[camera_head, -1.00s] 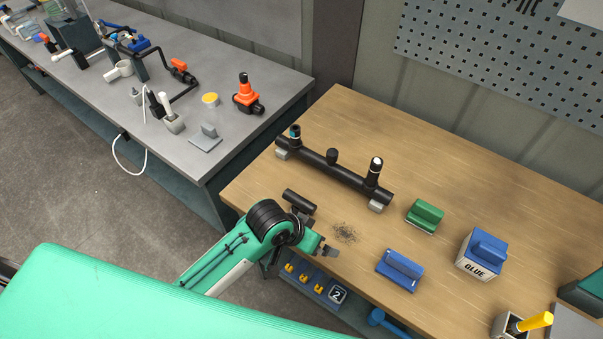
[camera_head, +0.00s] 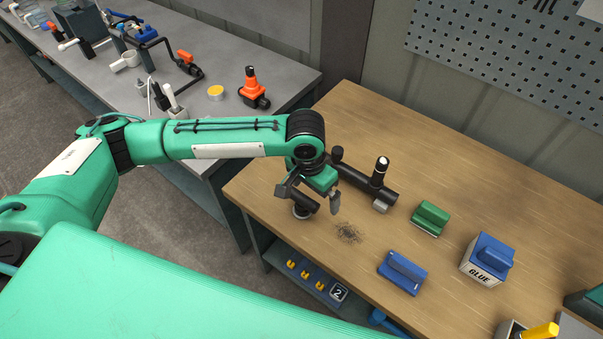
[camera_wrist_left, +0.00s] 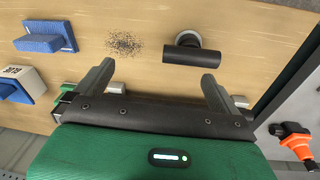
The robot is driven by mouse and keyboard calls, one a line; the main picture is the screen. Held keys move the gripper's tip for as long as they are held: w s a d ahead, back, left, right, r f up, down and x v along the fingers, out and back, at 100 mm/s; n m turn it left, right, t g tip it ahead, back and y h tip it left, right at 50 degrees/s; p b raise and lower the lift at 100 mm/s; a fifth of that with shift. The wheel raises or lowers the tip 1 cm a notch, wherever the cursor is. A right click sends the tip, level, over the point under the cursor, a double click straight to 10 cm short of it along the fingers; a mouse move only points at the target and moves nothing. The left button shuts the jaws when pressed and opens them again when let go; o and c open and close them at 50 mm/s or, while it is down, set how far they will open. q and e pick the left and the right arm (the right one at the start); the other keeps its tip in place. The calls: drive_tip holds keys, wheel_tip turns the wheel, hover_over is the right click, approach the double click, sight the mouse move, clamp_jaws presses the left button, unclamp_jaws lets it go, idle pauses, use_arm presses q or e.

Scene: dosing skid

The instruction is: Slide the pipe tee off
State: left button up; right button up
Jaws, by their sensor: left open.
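The black pipe tee (camera_head: 304,203) is at the workbench's left front edge, partly covered by my left gripper in the head view. In the left wrist view the tee (camera_wrist_left: 191,56) shows as a short black tube with a grey round base (camera_wrist_left: 187,38) behind it. My left gripper (camera_head: 311,196) is open above the tee. In the left wrist view its fingers (camera_wrist_left: 157,72) are apart with nothing between them, and the tee lies beyond the fingertips, nearer the right finger. My right gripper is not in view.
A black pipe assembly (camera_head: 365,183) stands behind my gripper, partly hidden by it. Dark debris (camera_head: 348,233), a blue block (camera_head: 402,273), a green block (camera_head: 430,218) and a glue box (camera_head: 487,260) lie to the right. The bench's back right is clear.

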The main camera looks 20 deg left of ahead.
use_arm(q)
drive_tip(key=r+n+y, duration=0.1)
drive_tip(key=r, duration=0.1)
hover_over(299, 202)
wheel_tip(299, 202, down, 13)
drive_tip(key=shift+r+p, duration=0.1)
drive_tip(key=shift+p, duration=1.1)
drive_tip(key=shift+f, duration=0.6)
drive_tip(key=c, duration=0.8)
drive_tip(key=shift+r+p, duration=2.1)
drive_tip(key=shift+p, duration=0.4)
